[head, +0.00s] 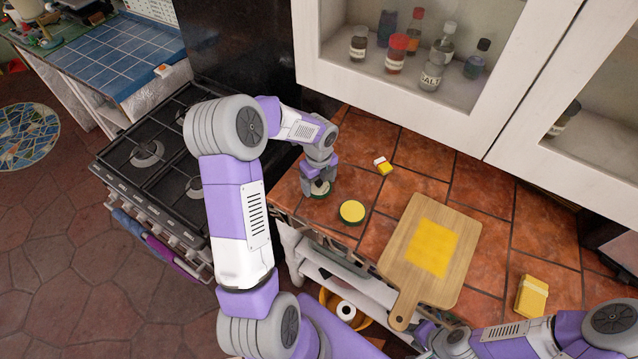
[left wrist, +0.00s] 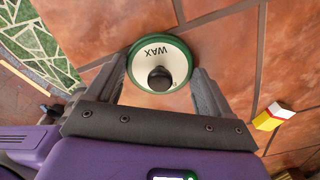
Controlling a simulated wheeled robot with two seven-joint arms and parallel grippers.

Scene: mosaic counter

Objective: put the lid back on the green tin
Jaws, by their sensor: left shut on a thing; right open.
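The green tin (head: 352,212) stands open on the tiled counter, with a yellow filling showing. Its lid (head: 320,190) is to the left of it; the left wrist view shows the lid (left wrist: 160,48) as a cream disc with a green rim, a dark knob and the word WAX. My left gripper (head: 319,186) points down and is shut on the lid, a finger at either side of the rim. I cannot tell whether the lid touches the counter. My right gripper (head: 428,336) is low in the head view by the counter's front, open and partly hidden.
A wooden board (head: 408,285) with a yellow square lies right of the tin. A small yellow-and-white block (head: 383,166) lies behind the tin; a yellow box (head: 531,296) is at far right. The stove (head: 150,150) is left. Glass-fronted cabinets (head: 400,110) hang above the back.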

